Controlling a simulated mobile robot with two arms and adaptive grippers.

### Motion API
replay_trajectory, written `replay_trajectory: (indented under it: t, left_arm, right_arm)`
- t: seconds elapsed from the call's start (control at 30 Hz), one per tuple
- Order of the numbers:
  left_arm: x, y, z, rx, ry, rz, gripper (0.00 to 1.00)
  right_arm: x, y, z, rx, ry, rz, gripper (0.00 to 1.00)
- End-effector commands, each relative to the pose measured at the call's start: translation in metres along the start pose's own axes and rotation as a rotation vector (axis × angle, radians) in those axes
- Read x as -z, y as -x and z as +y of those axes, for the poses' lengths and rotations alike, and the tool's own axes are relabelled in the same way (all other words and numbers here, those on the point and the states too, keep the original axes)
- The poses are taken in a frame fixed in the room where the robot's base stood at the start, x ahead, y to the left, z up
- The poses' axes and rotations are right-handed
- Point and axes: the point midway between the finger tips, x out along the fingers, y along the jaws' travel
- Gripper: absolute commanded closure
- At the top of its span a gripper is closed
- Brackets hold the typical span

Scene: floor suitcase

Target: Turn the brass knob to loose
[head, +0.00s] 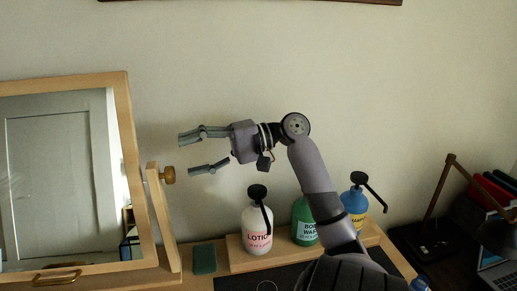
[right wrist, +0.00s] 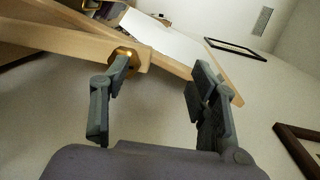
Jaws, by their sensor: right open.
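The brass knob (head: 168,175) sticks out from the right side of the wooden post (head: 160,215) that supports a tilting mirror (head: 65,180). My right gripper (head: 188,155) is open and empty, just right of the knob and slightly above it, with its fingers pointing left. The knob lies nearer the line of the lower finger. In the right wrist view, brass (right wrist: 125,51) shows at the wooden post, partly hidden behind the left finger's tip. No finger clearly touches it. My left gripper is out of view.
A lotion bottle (head: 257,228), a green body wash bottle (head: 304,222) and a blue shampoo bottle (head: 354,207) stand below my right arm. A dark green block (head: 205,259) lies by the mirror's base.

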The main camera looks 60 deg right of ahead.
Motion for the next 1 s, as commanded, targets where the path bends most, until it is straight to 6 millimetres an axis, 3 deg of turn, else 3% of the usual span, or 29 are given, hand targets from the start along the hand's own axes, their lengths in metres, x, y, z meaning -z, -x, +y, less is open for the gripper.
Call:
replay_trajectory:
  t: [1.0]
  left_arm:
    - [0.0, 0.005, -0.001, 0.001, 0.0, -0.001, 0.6]
  right_arm:
    - [-0.005, 0.071, 0.011, 0.0, -0.004, -0.001, 0.45]
